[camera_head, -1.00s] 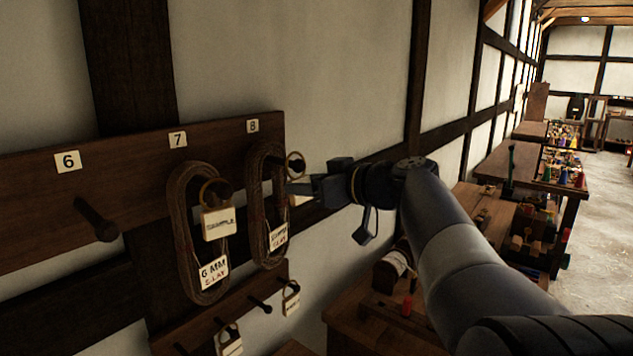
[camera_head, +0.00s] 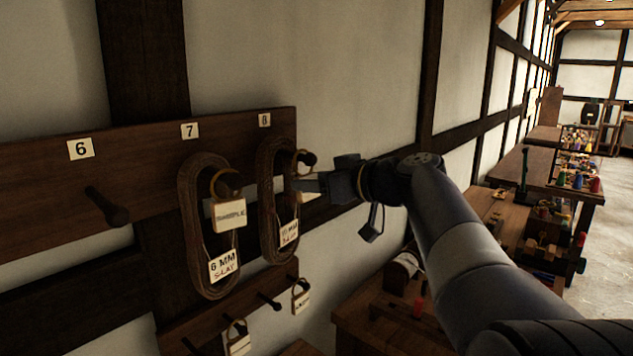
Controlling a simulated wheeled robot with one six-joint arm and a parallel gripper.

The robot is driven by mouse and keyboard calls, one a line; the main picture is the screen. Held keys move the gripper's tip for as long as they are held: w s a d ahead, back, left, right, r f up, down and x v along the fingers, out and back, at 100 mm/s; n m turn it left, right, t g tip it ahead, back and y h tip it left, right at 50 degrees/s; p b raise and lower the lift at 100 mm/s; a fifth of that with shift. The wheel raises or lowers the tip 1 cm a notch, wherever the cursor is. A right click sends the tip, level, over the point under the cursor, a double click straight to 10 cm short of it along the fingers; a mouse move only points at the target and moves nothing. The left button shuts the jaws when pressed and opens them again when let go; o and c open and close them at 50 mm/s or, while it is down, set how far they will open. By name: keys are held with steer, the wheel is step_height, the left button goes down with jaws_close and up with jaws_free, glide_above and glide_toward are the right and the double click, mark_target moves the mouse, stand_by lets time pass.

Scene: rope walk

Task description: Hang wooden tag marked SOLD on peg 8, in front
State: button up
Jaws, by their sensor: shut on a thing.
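Peg 8 (camera_head: 310,159) sticks out of the wooden board under the number 8 label, with a coil of rope (camera_head: 268,205) hanging there. A pale tag (camera_head: 308,197) shows at my gripper's fingers, mostly hidden by them; no marking on it is readable. Its ring (camera_head: 301,155) is at the peg's tip. I cannot tell whether the ring is around the peg or just in front of it. My gripper (camera_head: 306,186) is shut on the tag, just below and right of the peg's end.
Peg 7 (camera_head: 231,182) holds a rope coil and a ringed SAMPLE tag (camera_head: 229,215). Peg 6 (camera_head: 107,206) is bare. A lower rail (camera_head: 225,308) carries small pegs with ringed tags. A workbench (camera_head: 365,325) stands below my arm.

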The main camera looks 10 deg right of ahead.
steer(key=o, duration=1.1)
steer(key=b+v, duration=0.3)
steer(key=v, duration=0.7)
steer(key=shift+s+d, duration=0.2)
steer(key=shift+s, duration=0.15)
steer(key=shift+w+a, duration=0.1)
